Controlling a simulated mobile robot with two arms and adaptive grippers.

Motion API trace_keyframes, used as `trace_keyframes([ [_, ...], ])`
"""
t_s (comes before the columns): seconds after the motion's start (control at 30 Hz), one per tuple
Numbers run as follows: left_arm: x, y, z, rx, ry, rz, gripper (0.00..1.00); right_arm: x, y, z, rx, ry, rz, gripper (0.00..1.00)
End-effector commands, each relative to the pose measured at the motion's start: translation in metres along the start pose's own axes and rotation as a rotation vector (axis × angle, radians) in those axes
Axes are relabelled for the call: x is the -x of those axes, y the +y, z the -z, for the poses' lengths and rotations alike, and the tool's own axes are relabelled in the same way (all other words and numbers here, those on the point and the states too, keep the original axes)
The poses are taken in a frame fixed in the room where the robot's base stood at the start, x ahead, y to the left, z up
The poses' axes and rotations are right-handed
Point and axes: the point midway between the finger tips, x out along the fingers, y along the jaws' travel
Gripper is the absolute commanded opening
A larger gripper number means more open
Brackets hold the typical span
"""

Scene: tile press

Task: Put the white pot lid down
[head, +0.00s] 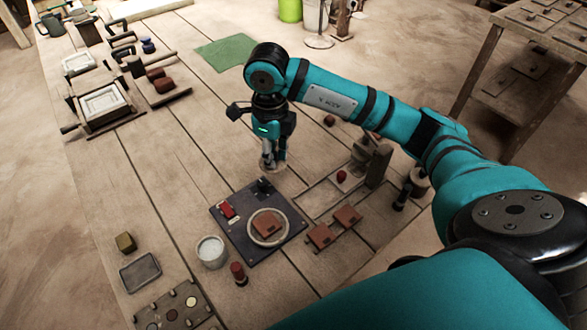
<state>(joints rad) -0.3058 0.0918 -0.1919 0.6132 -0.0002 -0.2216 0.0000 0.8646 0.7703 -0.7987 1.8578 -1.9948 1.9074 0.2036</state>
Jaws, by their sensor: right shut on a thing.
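My right gripper (272,150) points down over the wooden table, beyond the dark square plate. It is shut on the white pot lid (274,167), a small pale round piece partly hidden by the fingers. I cannot tell whether the lid touches the table or is just above it. The white pot (211,252) stands at the near left of the dark plate, with a pale top. My left gripper is not in view.
The dark plate (238,217) carries a ring with a brown tile (267,223) and a red block. Two brown tiles (335,228) and a wooden tray (318,198) lie to the right. A green mat (226,52) lies farther back. The table left of my gripper is clear.

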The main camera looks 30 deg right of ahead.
Motion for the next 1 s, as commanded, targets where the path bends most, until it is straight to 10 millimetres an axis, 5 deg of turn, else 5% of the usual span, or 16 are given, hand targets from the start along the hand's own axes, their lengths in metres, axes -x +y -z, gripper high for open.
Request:
trace_keyframes([
  [0.4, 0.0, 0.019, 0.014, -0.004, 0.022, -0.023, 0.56, -0.026, -0.064, -0.001, -1.56, 0.005, 0.001, 0.0],
  [0.6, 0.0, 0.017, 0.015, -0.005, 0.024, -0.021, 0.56, -0.037, -0.084, 0.004, -2.11, 0.004, 0.001, 0.0],
  [0.83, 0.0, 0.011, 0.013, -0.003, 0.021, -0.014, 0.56, -0.05, -0.092, 0.008, -2.363, 0.007, 0.003, 0.0],
  [1.0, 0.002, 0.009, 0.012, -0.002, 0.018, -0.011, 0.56, -0.081, -0.092, 0.008, -2.378, 0.009, 0.005, 0.0],
])
